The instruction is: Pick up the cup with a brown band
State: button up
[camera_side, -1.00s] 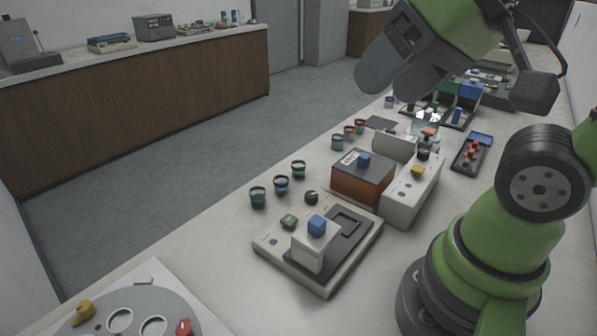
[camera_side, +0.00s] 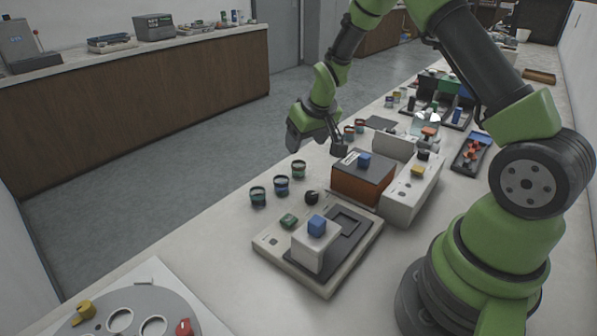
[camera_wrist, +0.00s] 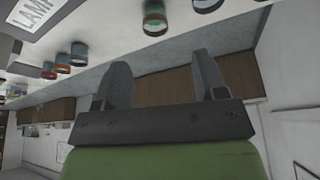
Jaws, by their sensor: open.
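In the side view, a row of three small cups stands left of the orange box: a dark green cup (camera_side: 258,196), a blue-banded cup (camera_side: 282,185) and a teal cup (camera_side: 298,169). More cups with reddish parts (camera_side: 349,131) stand behind my gripper; which cup is meant is hard to tell. My gripper (camera_side: 317,143) is open and empty, above the cups' level; its two fingers also show in the wrist view (camera_wrist: 161,70).
The orange box (camera_side: 360,182) with a dark top and blue block stands right of the cups. A pale press base (camera_side: 318,278) lies in front. A pale unit (camera_side: 412,194) stands to the right. The bench's left edge runs close beside the cups.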

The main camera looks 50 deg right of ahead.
aim_at(298, 165)
jog(key=x, duration=0.5)
jog(key=shift+d+x, duration=0.15)
jog(key=shift+x, duration=1.15)
jog(key=shift+d+x, duration=0.2)
jog(key=shift+x, duration=1.15)
jog(key=c, duration=1)
